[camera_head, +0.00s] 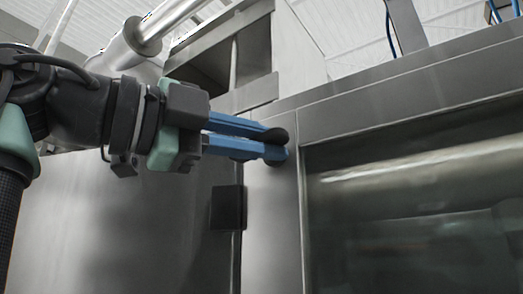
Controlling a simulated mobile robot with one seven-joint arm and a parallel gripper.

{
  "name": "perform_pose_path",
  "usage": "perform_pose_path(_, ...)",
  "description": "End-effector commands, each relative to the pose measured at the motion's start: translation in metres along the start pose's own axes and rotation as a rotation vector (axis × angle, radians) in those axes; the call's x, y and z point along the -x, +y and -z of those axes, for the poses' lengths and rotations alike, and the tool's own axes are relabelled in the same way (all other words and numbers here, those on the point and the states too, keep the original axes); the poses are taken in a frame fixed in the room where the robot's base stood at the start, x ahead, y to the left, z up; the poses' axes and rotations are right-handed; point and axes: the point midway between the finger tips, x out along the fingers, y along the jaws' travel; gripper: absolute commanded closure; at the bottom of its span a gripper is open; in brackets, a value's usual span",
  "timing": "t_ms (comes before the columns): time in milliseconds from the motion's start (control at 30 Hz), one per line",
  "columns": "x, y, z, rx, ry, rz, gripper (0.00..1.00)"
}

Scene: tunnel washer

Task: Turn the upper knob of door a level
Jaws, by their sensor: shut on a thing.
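My gripper (278,145) has two blue fingers and reaches in from the left. Its dark fingertips are shut on the upper knob at the left edge of the door frame (270,200). The fingers and their pads hide most of the knob, so I cannot tell its angle. The door has a grey metal frame and a large dark glass window (420,215) on the right.
A black square piece (227,208) sits on the seam below my gripper. A flat steel panel (150,220) lies to the left. A steel housing with a dark opening (254,50) rises above. Blue cables (390,32) hang at the top right.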

Motion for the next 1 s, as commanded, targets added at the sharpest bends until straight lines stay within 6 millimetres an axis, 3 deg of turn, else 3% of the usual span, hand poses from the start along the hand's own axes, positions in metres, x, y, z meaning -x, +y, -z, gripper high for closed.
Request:
perform_pose_path(333, 0.0002, 0.0023, -0.0023, -0.143, -0.006, -0.064, 1.00)
perform_pose_path(933, 0.0002, 0.0013, -0.0019, -0.175, -0.006, -0.073, 1.00)
perform_pose_path(967, 0.0002, 0.0013, -0.0019, -0.175, -0.006, -0.073, 0.80)
perform_pose_path(1000, 0.0002, 0.0012, -0.0018, -0.175, -0.006, -0.073, 0.72)
